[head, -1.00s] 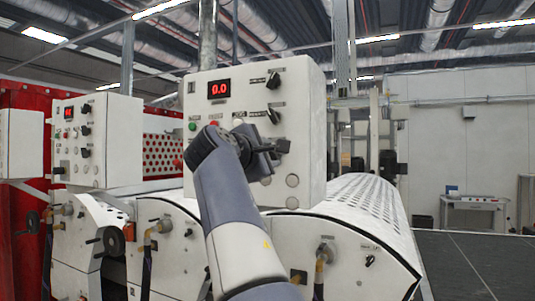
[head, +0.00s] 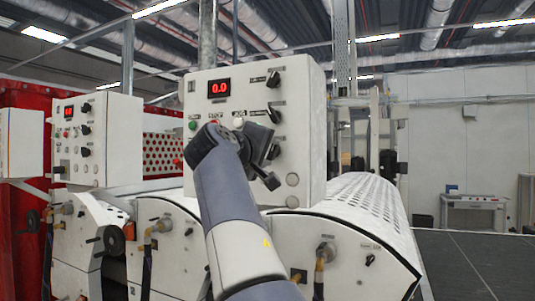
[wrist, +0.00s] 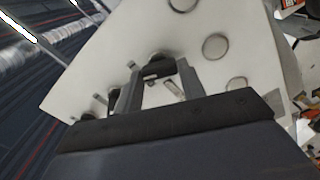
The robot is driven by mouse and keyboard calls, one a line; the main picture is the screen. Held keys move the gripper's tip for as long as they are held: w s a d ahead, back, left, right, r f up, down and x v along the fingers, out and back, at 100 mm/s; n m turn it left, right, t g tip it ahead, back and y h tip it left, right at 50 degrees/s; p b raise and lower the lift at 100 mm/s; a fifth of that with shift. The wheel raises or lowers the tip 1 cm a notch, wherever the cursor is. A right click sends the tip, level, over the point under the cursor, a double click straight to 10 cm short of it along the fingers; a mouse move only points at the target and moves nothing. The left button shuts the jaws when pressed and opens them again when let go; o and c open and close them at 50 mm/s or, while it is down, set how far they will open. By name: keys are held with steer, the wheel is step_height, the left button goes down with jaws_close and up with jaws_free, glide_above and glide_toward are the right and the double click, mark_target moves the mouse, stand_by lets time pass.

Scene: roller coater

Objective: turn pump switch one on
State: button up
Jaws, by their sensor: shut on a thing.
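A white control box (head: 310,110) with a red 0.0 display (head: 219,89) carries black rotary switches down its right side. The upper switch (head: 273,80) and the one below it (head: 274,113) are in plain view. My gripper (head: 270,166) is at the panel face below these two, tilted down to the right. In the wrist view my gripper (wrist: 157,76) is shut on a black rotary switch (wrist: 158,65), with a finger on each side. In the head view my arm and gripper largely hide that switch. I cannot read its label.
Round blank discs (head: 292,180) sit low on the panel, close to my gripper. A green button (head: 193,125) and a pale button (head: 238,122) are to the upper left. A similar control box (head: 115,140) stands farther left. A perforated white cover (head: 370,205) lies at right.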

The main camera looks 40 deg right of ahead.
steer(key=shift+f+m, duration=0.1)
steer(key=shift+m, duration=0.5)
steer(key=o, duration=1)
steer(key=b+v, duration=0.3)
steer(key=v, duration=0.7)
steer(key=shift+s+a, duration=0.25)
steer(key=shift+a, duration=0.05)
